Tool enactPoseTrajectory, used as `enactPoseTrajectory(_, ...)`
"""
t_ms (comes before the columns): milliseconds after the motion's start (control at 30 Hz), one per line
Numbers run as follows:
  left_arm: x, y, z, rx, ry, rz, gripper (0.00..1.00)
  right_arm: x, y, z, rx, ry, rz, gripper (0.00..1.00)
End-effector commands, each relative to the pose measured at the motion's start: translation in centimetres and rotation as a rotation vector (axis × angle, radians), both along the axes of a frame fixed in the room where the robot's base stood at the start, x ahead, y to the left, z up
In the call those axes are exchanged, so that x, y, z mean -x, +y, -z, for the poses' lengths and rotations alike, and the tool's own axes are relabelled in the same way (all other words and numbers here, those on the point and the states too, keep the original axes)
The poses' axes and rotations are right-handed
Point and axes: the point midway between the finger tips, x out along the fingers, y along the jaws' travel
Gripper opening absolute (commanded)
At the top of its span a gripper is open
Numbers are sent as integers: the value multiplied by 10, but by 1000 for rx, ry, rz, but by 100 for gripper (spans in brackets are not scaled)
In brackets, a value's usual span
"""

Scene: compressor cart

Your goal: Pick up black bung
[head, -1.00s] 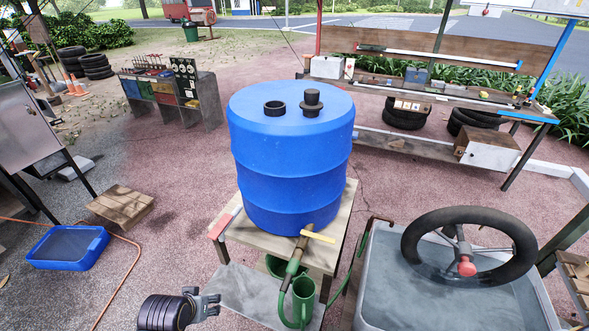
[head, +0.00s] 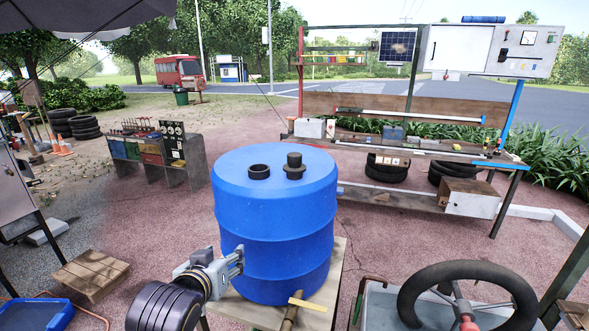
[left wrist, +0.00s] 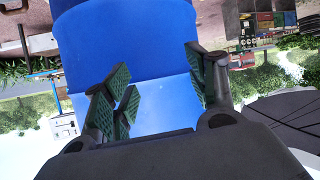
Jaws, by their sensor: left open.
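The black bung (head: 294,166) stands upright on the top of the blue drum (head: 275,232), towards the right of the lid. A black ring-shaped opening (head: 259,172) sits to its left on the same lid. My left gripper (head: 240,262) is open and empty beside the drum's left side, well below the lid. In the left wrist view the open fingers (left wrist: 160,92) face the blue drum wall (left wrist: 125,40), and the bung cannot be seen there. My right gripper is in neither view.
The drum stands on a wooden stand (head: 325,285) with a tap (head: 290,315) at its front. A black steering wheel (head: 468,296) is at the lower right. A workbench (head: 440,155) stands behind. The air above the lid is clear.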

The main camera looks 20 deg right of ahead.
Motion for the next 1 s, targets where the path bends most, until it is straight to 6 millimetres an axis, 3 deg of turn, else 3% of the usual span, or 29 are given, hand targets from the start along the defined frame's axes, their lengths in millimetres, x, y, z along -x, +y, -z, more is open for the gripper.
enactPoseTrajectory(300, -4, -49, -83, 49, -179, 62, 57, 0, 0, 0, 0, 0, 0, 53)
enactPoseTrajectory(600, 7, -95, -153, 86, -339, 129, 57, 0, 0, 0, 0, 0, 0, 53)
enactPoseTrajectory(800, 19, -118, -186, 100, -419, 168, 57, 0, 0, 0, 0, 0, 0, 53)
enactPoseTrajectory(1000, 24, -127, -198, 107, -449, 182, 57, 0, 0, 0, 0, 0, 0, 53)
